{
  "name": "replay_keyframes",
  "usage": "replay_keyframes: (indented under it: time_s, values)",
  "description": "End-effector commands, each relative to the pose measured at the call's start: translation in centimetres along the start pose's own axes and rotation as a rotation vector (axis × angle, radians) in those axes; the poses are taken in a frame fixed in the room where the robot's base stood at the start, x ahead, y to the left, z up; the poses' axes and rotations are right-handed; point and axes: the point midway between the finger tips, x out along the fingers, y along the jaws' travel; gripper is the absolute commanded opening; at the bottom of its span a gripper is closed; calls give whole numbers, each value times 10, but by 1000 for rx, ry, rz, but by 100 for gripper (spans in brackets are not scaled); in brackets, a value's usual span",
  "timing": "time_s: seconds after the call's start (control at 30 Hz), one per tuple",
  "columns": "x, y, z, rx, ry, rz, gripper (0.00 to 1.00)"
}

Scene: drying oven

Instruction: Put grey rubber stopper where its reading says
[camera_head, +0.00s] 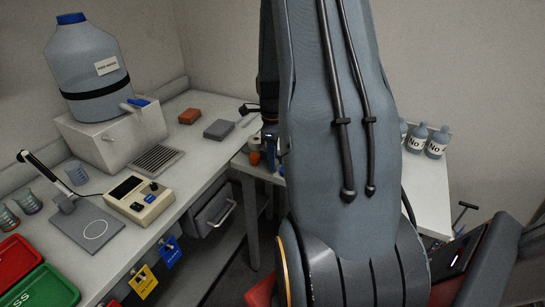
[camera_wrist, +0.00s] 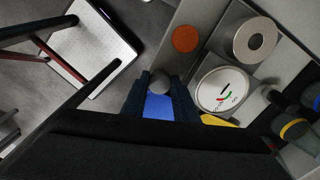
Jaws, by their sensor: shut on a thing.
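In the wrist view my gripper (camera_wrist: 159,98) is shut on a small round grey piece, the grey rubber stopper (camera_wrist: 159,81), held at the fingertips. A blue patch shows between the fingers behind it. A round white dial (camera_wrist: 222,101) with a pointer and green and red marks lies right of the gripper, apart from the stopper. The pointer is near the dial's middle; its scale is too small to read.
A metal ring (camera_wrist: 255,40) and an orange disc (camera_wrist: 185,38) lie beyond the dial. In the head view, a red tray (camera_head: 17,262) and a green tray (camera_head: 45,290) stand at the bench's left. Labelled bottles (camera_head: 416,138) stand on the side table (camera_head: 427,190).

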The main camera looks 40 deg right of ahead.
Motion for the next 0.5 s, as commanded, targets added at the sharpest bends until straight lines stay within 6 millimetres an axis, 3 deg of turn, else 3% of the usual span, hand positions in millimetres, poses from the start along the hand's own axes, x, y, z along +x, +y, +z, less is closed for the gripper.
replay_keyframes:
  time_s: [0.27, 0.3, 0.37, 0.5]
  values:
    - [4, 0, 0, 0, 0, 1, 2]
    - [3, 0, 0, 0, 0, 0, 33]
    - [3, 0, 0, 0, 0, 1, 43]
    - [3, 0, 0, 0, 0, 1, 45]
